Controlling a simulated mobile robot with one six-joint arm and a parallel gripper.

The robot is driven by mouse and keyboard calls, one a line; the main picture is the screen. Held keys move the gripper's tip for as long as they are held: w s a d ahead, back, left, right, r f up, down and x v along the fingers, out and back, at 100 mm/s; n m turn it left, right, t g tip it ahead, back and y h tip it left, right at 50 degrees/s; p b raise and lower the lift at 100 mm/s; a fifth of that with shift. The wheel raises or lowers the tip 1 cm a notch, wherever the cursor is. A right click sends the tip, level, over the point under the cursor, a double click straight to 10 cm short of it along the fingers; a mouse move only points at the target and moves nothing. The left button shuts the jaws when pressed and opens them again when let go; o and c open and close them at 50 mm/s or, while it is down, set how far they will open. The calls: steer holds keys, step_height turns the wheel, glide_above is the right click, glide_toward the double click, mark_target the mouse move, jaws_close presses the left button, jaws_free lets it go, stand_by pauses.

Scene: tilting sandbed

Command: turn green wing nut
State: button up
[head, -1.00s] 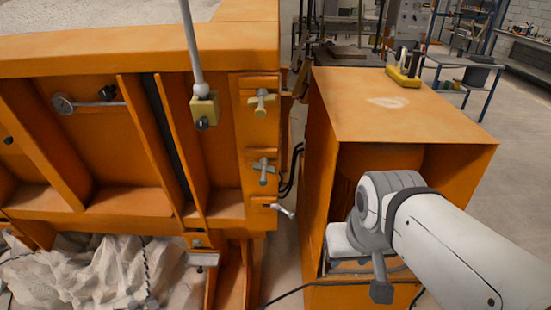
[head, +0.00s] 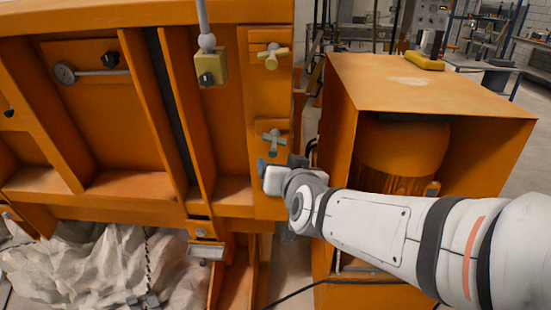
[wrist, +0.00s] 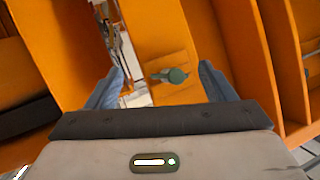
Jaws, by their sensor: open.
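The green wing nut (head: 273,141) sits on the orange panel's right-hand strip, in the middle of a column of wing nuts. In the wrist view the green wing nut (wrist: 172,76) appears between the two blue-grey fingers, with its wing pointing left. My gripper (head: 280,164) is open and just below this nut in the head view. In the wrist view my gripper (wrist: 161,78) has clear gaps on both sides of the nut, and neither finger appears to touch it. How far the nut is in depth is hard to tell.
A yellow wing nut (head: 270,56) sits above the green one. A yellow block (head: 210,67) hangs on a rod to its left. An orange cabinet (head: 430,86) stands close on the right. Pale crumpled material (head: 70,265) lies below the panel.

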mark_target(273, 142)
steer(key=a+m+t+h+b, duration=0.1)
steer(key=t+h+b, duration=0.1)
steer(key=a+f+m+t+h+b, duration=0.1)
steer(key=m+t+h+b, duration=0.1)
steer(key=t+b, duration=0.1)
steer(key=a+m+t+h+b, duration=0.1)
steer(key=m+t+h+b, duration=0.1)
steer(key=b, duration=0.1)
steer(key=shift+w+a+f+t, duration=0.15)
steer(key=shift+w+f+t, duration=0.1)
steer(key=shift+t, duration=0.05)
steer(key=p+x, duration=0.1)
steer(key=x, duration=0.6)
steer(key=shift+w+r, duration=0.15)
steer(key=shift+w, duration=0.05)
steer(key=shift+c, duration=0.6)
